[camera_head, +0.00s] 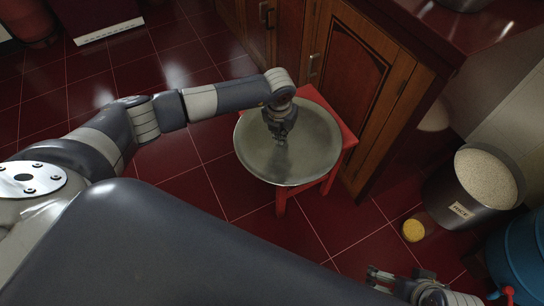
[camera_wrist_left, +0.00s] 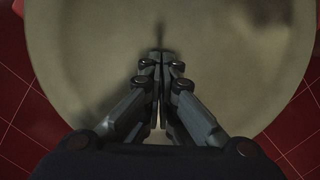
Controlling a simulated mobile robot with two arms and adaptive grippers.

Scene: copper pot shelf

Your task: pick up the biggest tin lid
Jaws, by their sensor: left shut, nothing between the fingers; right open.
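A large round dull metal lid (camera_head: 312,150) lies on a red stool (camera_head: 348,135) next to the wooden cabinet. It fills most of the left wrist view (camera_wrist_left: 230,60), with red floor tiles at the sides. My left gripper (camera_head: 281,143) points down over the lid, a little left of its middle. Its fingers (camera_wrist_left: 160,60) are shut with nothing between them. Whether the fingertips touch the lid cannot be told. My right gripper (camera_head: 398,278) is open and empty at the lower right, above the floor and away from the lid.
A wooden cabinet (camera_head: 355,80) with a dark red counter stands just behind and right of the stool. A metal pot of rice (camera_head: 455,210), a small yellow-topped jar (camera_head: 413,231) and a blue container (camera_head: 522,255) stand at the right. The tiled floor left of the stool is clear.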

